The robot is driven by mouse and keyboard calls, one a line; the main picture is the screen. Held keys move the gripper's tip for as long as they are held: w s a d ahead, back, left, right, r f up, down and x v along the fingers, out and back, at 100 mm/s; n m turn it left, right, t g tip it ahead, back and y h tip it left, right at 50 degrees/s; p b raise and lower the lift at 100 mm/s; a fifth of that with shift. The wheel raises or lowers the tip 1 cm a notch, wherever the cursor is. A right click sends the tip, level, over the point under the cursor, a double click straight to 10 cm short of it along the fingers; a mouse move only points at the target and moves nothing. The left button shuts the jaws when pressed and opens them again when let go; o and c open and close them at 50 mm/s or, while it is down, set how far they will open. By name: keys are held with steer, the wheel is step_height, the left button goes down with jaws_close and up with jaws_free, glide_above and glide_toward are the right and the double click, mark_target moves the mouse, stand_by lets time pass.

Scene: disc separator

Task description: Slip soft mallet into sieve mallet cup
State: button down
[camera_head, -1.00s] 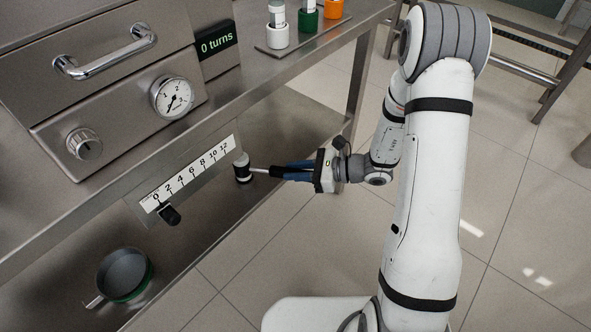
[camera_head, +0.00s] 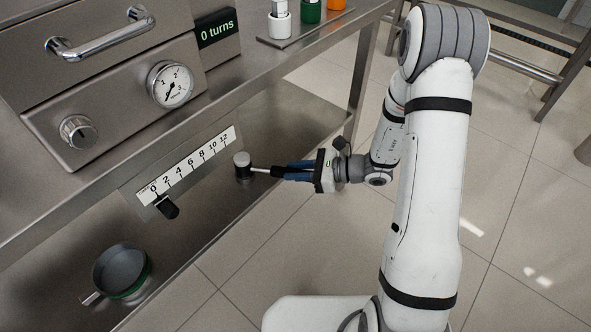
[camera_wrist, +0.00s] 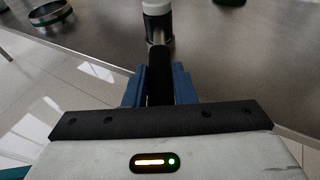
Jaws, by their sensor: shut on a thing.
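The soft mallet has a pale-topped dark head (camera_head: 243,168) and a thin light shaft with a dark grip. My gripper (camera_head: 285,172) is shut on that grip with its blue fingers. The mallet extends to the left, with its shaft roughly level and its head in front of the lower shelf area. In the wrist view, the mallet head (camera_wrist: 157,18) is straight ahead, beyond my fingers (camera_wrist: 160,85). A grey sieve pan (camera_head: 121,268) with a green band sits on the lower shelf at the lower left. I cannot tell which object is the sieve mallet cup.
A white cup (camera_head: 280,29), a green cup (camera_head: 309,14) and an orange cup (camera_head: 337,4) stand on a counter tray. The counter edge overhangs the lower shelf.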

steer(key=shift+d+f, duration=0.15)
steer(key=shift+f, duration=0.2)
steer(key=c, duration=1.1)
jaws_free()
steer(key=shift+r, duration=0.1)
steer(key=d, duration=0.6)
steer(key=s+d+p, duration=0.1)
steer(key=d, duration=0.3)
steer(key=shift+a+r, duration=0.1)
steer(key=shift+r+p, duration=1.7)
steer(key=shift+r, duration=0.2)
